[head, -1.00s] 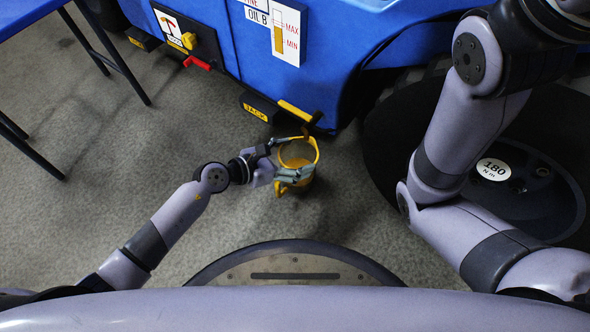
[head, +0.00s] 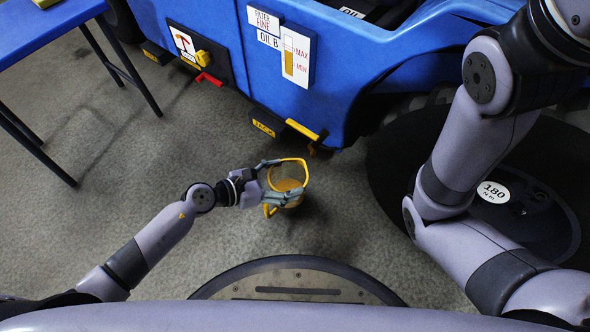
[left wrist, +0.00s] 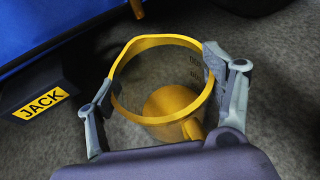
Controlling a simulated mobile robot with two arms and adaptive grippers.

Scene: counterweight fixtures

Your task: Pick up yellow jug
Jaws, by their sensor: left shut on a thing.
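The yellow jug (head: 288,180) has a clear body with dark marks, a yellow rim and yellow at its base. In the head view it is in front of the blue machine, over the grey floor. My left gripper (head: 276,181) is shut on the jug, one finger on each side. In the left wrist view the jug (left wrist: 162,90) is between the two fingers of the left gripper (left wrist: 160,88), with its opening facing the camera. Its yellow handle shows at the lower right. Its height above the floor is hard to tell. My right gripper is not in view.
The blue machine (head: 215,55) stands behind the jug, with a JACK label (head: 263,128), a yellow bar (head: 301,129) and a red lever (head: 209,79). A blue table (head: 45,32) is at the upper left. Grey floor (head: 110,190) is open at left.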

